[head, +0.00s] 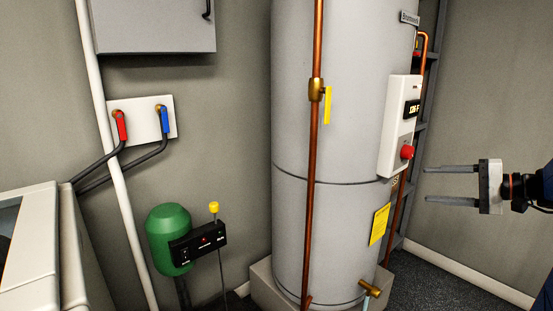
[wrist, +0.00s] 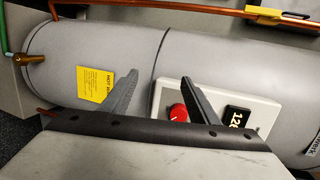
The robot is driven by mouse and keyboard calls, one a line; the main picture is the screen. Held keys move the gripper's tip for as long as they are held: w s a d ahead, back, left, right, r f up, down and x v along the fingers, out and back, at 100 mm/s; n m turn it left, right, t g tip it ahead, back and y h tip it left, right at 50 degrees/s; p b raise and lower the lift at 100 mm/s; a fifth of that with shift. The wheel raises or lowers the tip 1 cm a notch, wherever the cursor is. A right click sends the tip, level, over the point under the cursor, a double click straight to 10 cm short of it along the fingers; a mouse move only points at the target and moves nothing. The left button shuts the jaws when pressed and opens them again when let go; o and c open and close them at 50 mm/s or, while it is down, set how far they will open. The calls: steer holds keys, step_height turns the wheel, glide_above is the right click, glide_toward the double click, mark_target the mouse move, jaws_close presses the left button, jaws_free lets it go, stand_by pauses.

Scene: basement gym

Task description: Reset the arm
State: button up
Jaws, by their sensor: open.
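My gripper (head: 452,184) is at the right of the head view, with its two grey fingers apart and pointing left. Nothing is between them. The large grey water heater tank (head: 290,110) stands to the left of the fingertips. Its white control box (head: 394,142) carries a display and a red knob (head: 406,152). In the wrist view my gripper (wrist: 161,82) shows its two fingers spread in front of the tank (wrist: 115,45), which lies sideways in that picture. The red knob (wrist: 178,112) appears beside the right finger. I cannot tell whether a finger touches anything in the wrist view.
A copper pipe (head: 314,150) runs down the tank's front, with a brass valve. A green vessel (head: 168,235) and black control unit stand left. Red (head: 121,126) and blue (head: 164,119) valve handles are on the wall. A white appliance (head: 30,240) is at the left edge. Dark floor shows at right.

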steer(key=s+a+f+n+g+h, duration=0.25)
steer(key=s+a+f, duration=0.3)
steer(key=a, duration=0.35)
steer(key=s+a+f+n+g+h, duration=0.1)
steer(key=s+a+f+g+h, duration=0.1)
steer(key=s+a+f+g, duration=0.35)
steer(key=s+a+f+n+t+h, duration=0.1)
steer(key=s+f+n+h, duration=0.1)
steer(key=s, duration=0.5)
steer(key=s+a+f+n+t+h, duration=0.1)
steer(key=s+a+f+n+h, duration=0.1)
steer(key=s, duration=0.4)
steer(key=shift+s+f+n+t+h, duration=0.4)
steer(key=shift+f+n+h, duration=0.3)
steer(key=shift+h, duration=0.65)
